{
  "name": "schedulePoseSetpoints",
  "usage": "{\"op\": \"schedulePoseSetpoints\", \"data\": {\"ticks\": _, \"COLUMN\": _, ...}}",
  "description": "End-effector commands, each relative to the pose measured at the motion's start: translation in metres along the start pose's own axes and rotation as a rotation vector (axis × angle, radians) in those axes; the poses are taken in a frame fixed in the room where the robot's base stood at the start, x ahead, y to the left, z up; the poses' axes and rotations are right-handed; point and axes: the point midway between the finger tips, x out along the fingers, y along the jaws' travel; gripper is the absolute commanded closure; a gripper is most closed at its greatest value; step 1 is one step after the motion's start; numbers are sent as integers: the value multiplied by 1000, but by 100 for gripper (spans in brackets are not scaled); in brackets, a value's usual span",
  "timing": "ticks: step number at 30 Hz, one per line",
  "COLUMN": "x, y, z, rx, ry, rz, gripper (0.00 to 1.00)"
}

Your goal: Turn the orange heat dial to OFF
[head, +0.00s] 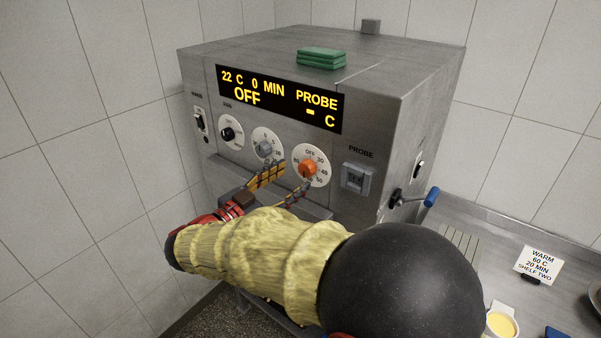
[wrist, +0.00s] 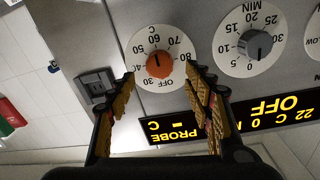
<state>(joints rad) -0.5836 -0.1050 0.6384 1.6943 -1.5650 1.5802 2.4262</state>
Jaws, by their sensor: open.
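The orange heat dial (head: 308,169) is on the front panel of a steel cabinet, on a white disc marked OFF and 30 to 80. In the wrist view the dial (wrist: 159,64) appears upside down, with OFF at the lower edge of its disc. I cannot make out where its pointer stands. The display (head: 278,98) above reads 22 C, 0 MIN, OFF, PROBE - C. My gripper (head: 286,181) is open in front of the panel. In the wrist view its fingers (wrist: 159,78) lie on either side of the orange dial; contact is not visible.
A grey minute dial (head: 265,148) and a black dial (head: 228,134) sit left of the orange one. A probe socket (head: 357,178) is to its right. A blue-ended handle (head: 431,197) sticks out from the cabinet's right side. A card (head: 538,263) reads WARM 60 C 20 MIN SHELF TWO.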

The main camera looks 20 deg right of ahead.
Motion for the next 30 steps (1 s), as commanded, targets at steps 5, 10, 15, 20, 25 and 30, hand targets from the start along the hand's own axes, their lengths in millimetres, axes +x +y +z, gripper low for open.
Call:
{"op": "schedulePoseSetpoints", "data": {"ticks": 5, "x": 27, "y": 1, "z": 0, "rx": -2, "ry": 0, "rz": 2, "gripper": 48}}
{"op": "schedulePoseSetpoints", "data": {"ticks": 10, "x": 41, "y": 1, "z": 0, "rx": -2, "ry": -1, "rz": 2, "gripper": 48}}
{"op": "schedulePoseSetpoints", "data": {"ticks": 15, "x": 44, "y": 0, "z": 1, "rx": -2, "ry": -2, "rz": 0, "gripper": 48}}
{"op": "schedulePoseSetpoints", "data": {"ticks": 20, "x": 43, "y": 0, "z": 1, "rx": -3, "ry": -1, "rz": -1, "gripper": 49}}
{"op": "schedulePoseSetpoints", "data": {"ticks": 25, "x": 43, "y": 0, "z": 0, "rx": -3, "ry": -1, "rz": 0, "gripper": 59}}
{"op": "schedulePoseSetpoints", "data": {"ticks": 30, "x": 43, "y": 0, "z": 0, "rx": -2, "ry": -1, "rz": 0, "gripper": 68}}
